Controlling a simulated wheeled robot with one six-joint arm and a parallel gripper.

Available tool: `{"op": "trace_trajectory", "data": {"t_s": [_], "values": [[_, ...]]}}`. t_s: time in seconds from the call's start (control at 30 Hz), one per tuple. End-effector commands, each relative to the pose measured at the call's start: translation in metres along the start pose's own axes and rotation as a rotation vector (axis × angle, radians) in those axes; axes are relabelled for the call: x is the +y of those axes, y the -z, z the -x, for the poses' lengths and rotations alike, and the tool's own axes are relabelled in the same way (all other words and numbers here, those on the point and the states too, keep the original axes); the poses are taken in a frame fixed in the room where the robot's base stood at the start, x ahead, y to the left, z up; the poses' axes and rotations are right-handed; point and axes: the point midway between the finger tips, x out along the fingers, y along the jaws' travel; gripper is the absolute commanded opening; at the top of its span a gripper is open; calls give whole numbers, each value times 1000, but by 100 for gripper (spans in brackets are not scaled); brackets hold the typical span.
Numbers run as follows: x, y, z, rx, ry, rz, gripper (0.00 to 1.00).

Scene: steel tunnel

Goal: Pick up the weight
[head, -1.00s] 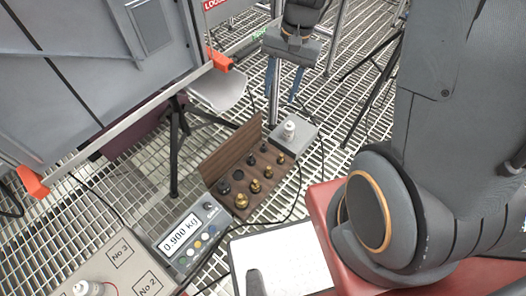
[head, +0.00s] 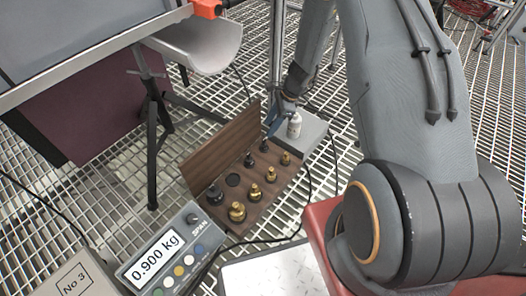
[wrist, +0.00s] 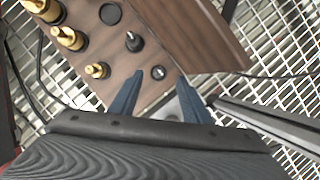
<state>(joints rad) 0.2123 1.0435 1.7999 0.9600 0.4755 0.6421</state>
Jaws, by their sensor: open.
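Several weights stand in a wooden block. One row is brass, with a large brass weight (head: 237,212) at the near end and a small brass one (head: 285,158) at the far end. The other row is black, with a large black weight (head: 214,194), smaller ones (head: 248,160) and an empty round recess (head: 233,180). My gripper (head: 273,124) is low over the block's far end. In the wrist view, its blue fingers (wrist: 160,88) are open and empty, with a small dark weight (wrist: 158,72) just beyond the gap. Another black weight (wrist: 133,40) lies farther off. Which weight is meant is unclear.
The block's raised lid (head: 222,150) stands along its left side. A scale (head: 172,250) reading 0.900 kg is nearer. Tripod legs (head: 152,150) stand left; cables cross the grating.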

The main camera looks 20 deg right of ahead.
Motion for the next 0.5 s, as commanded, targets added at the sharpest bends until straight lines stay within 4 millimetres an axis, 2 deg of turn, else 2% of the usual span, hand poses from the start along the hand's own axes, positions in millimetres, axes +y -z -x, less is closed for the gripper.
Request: {"op": "trace_trajectory", "data": {"t_s": [0.03, 0.1, 0.5], "values": [[-5, 8, -16, -2, 4, -28, 43], [-8, 13, -26, -5, 8, -59, 43], [-9, 17, -63, -8, 11, -84, 43]]}}
